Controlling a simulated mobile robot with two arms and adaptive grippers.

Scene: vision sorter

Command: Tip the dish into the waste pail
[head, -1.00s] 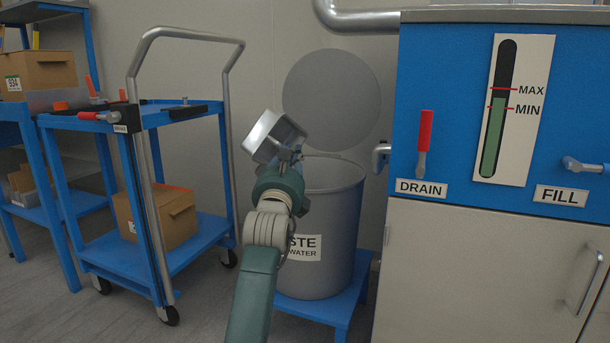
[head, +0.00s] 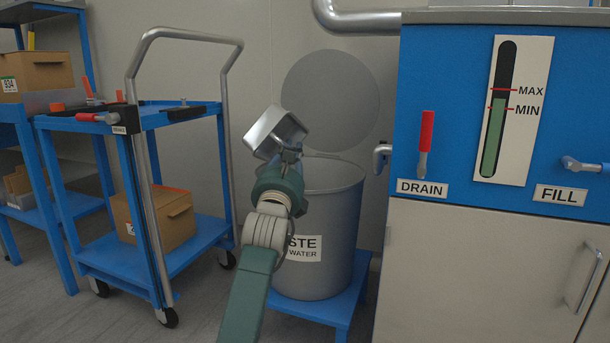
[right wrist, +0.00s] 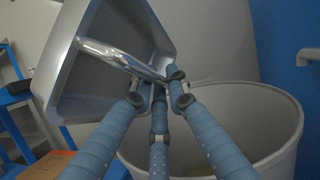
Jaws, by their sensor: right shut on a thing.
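A square metal dish (head: 274,132) is held tilted in my right gripper (head: 288,157), above the left part of the rim of the grey waste pail (head: 330,225). In the right wrist view the dish (right wrist: 85,65) leans at a steep angle, and the fingers of my right gripper (right wrist: 160,85) are closed around its shiny bar handle. The open mouth of the pail (right wrist: 285,115) lies below and to the right of the dish there. The inside of the dish is mostly hidden in the head view. My left gripper is not in view.
The pail stands on a low blue stand (head: 345,310). A blue cabinet (head: 450,100) with a red drain lever is close on the right. A blue trolley (head: 155,265) with a tall metal handle stands on the left. A round grey disc (head: 330,95) is on the wall behind.

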